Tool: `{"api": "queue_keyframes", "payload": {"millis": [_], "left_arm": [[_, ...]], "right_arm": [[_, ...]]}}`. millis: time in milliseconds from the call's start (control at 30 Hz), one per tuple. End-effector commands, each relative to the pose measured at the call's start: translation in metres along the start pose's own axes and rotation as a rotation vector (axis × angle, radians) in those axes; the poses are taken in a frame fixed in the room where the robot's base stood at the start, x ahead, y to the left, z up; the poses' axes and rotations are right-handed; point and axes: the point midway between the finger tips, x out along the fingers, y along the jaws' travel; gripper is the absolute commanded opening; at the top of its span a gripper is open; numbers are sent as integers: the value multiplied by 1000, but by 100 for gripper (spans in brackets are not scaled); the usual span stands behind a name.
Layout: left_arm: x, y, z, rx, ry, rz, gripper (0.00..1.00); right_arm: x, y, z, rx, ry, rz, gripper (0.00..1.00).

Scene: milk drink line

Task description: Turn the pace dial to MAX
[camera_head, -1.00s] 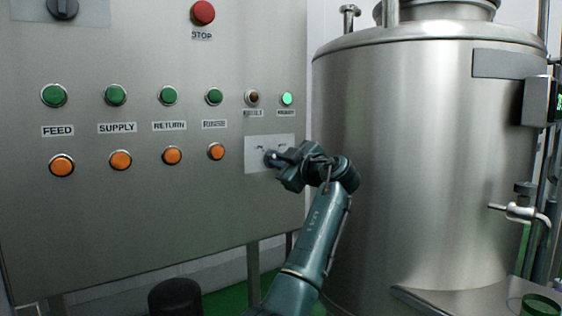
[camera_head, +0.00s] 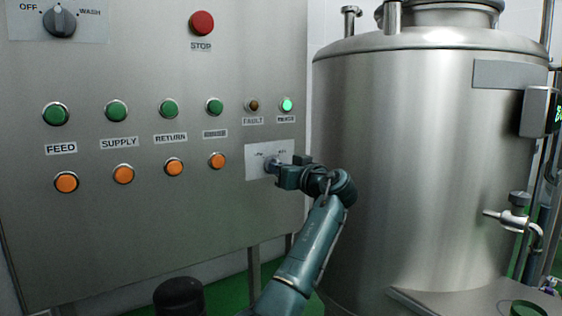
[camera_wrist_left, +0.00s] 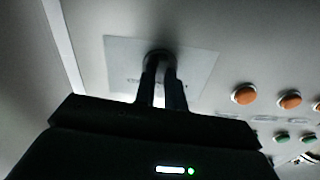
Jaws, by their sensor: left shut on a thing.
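The pace dial (camera_wrist_left: 157,55) is a small dark round knob on a pale plate (camera_head: 256,151) low on the right of the steel panel. In the head view my left gripper (camera_head: 273,165) is at this plate and covers most of the knob. In the left wrist view both fingers (camera_wrist_left: 162,88) reach up to the knob and are shut on it, one on each side. The plate's small lettering is too blurred to read, so the dial's setting cannot be told. My right gripper is in neither view.
Above the plate are the fault lamp (camera_head: 252,105) and a lit green lamp (camera_head: 286,105). Green (camera_head: 169,108) and orange (camera_head: 174,167) buttons lie to its left. A red stop button (camera_head: 202,23) and an OFF/WASH switch (camera_head: 60,22) sit higher. A steel tank (camera_head: 420,150) stands close right.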

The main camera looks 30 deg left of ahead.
Motion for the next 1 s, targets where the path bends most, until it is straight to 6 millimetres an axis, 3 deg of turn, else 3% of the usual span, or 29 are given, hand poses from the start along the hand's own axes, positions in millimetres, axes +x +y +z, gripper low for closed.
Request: {"api": "queue_keyframes", "payload": {"millis": [233, 600, 1000], "left_arm": [[0, 0, -3, 237, -2, 0, 0], [0, 0, -2, 539, -2, -1, 0], [0, 0, 0, 698, -3, -1, 0]], "right_arm": [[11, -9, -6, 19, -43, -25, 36], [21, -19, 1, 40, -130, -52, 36], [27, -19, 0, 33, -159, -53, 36]]}}
